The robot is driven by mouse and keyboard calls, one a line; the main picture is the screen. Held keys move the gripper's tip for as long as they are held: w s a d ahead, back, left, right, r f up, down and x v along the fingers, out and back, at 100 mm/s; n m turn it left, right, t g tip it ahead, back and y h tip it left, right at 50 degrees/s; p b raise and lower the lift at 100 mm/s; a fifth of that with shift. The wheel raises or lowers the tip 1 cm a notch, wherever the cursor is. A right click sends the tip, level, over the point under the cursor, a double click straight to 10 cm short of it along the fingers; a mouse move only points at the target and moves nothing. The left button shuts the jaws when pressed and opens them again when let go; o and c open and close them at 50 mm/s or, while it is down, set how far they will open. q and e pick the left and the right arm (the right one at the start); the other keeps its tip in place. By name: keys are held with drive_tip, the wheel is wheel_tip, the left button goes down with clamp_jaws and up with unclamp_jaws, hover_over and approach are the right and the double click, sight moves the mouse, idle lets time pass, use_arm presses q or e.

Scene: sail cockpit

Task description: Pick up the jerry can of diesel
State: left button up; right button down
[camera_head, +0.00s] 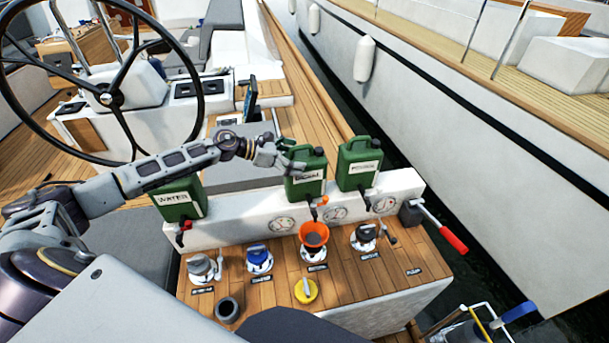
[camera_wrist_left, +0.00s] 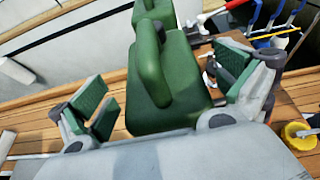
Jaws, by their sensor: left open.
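The diesel jerry can (camera_head: 306,186) is green with a white label and stands upright on the white ledge, between two similar green cans. Its handle and top fill the middle of the left wrist view (camera_wrist_left: 160,103). My left gripper (camera_head: 288,160) is at the upper left of this can in the head view. In the left wrist view its green-padded fingers (camera_wrist_left: 165,88) are spread, one on each side of the can. I cannot tell whether either pad touches it. My right gripper is not in view.
The water can (camera_head: 180,199) stands to the left, and another green can (camera_head: 358,168) close on the right. An orange funnel (camera_head: 314,234) and several deck caps are in front. A steering wheel (camera_head: 112,98) is at the left; a red-handled lever (camera_head: 452,240) is at the right.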

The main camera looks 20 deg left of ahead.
use_arm(q)
drive_tip(key=shift+w+d+f, duration=0.15)
drive_tip(key=shift+w+d, duration=0.15)
drive_tip(key=shift+d, duration=0.05)
idle(0.3)
drive_tip(key=shift+s, duration=0.1)
drive_tip(key=c, duration=1.8)
drive_tip(key=shift+r, duration=0.2)
drive_tip(key=shift+c, duration=1.2)
drive_tip(key=shift+f, duration=0.1)
